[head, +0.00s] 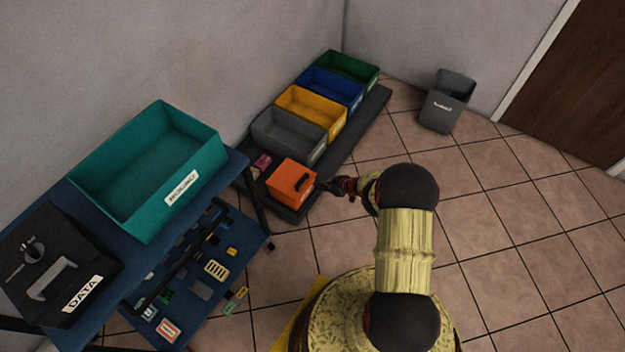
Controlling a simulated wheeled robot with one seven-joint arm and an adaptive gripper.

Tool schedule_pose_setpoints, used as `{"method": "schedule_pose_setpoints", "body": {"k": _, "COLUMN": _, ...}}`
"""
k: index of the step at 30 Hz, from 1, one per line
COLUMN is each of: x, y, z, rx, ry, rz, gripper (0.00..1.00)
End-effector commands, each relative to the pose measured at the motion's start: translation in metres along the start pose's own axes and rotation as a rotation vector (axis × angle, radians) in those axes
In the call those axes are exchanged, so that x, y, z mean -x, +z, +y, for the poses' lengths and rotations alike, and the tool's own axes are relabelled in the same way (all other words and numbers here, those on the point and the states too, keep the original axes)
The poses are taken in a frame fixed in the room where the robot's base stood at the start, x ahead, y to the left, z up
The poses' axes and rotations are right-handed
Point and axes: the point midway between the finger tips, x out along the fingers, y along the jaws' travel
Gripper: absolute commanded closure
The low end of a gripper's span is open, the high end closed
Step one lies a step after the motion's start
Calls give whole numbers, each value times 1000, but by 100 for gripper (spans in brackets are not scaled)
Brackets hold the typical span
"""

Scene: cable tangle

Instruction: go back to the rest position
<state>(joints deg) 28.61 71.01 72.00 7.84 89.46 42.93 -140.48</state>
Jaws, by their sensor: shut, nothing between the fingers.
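My gripper (334,186) is at the end of my arm in the middle of the head view. It is shut with nothing seen in it. Its tip is just right of an orange box (288,181) with a dark handle; I cannot tell whether they touch. The orange box sits on the near end of a low dark platform (366,122). My arm reaches forward and to the left from my base, and part of the floor behind it is hidden.
Grey (283,143), yellow (318,100), blue (343,80) and green (362,67) bins line the platform. A blue table (103,303) at left holds a teal bin (205,192) and a black DATA box (45,270). A grey waste bin (440,112) stands behind. The right floor is clear.

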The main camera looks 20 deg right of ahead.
Motion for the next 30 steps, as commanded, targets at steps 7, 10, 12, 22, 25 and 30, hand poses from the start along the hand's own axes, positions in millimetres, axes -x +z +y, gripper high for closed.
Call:
{"method": "schedule_pose_setpoints", "body": {"k": 7, "x": 15, "y": 24, "z": 1, "rx": 0, "ry": 1, "rz": 1, "gripper": 100}}
{"method": "schedule_pose_setpoints", "body": {"k": 10, "x": 16, "y": 27, "z": 0, "rx": 2, "ry": 0, "rz": 1, "gripper": 100}}
{"method": "schedule_pose_setpoints", "body": {"k": 12, "x": 17, "y": 28, "z": 0, "rx": 2, "ry": 0, "rz": 1, "gripper": 100}}
{"method": "schedule_pose_setpoints", "body": {"k": 22, "x": 16, "y": 27, "z": 0, "rx": -126, "ry": -1, "rz": 2, "gripper": 100}}
{"method": "schedule_pose_setpoints", "body": {"k": 25, "x": 16, "y": 29, "z": -4, "rx": -258, "ry": -16, "rz": -6, "gripper": 100}}
{"method": "schedule_pose_setpoints", "body": {"k": 30, "x": 17, "y": 66, "z": -59, "rx": -531, "ry": -109, "rz": -102, "gripper": 100}}
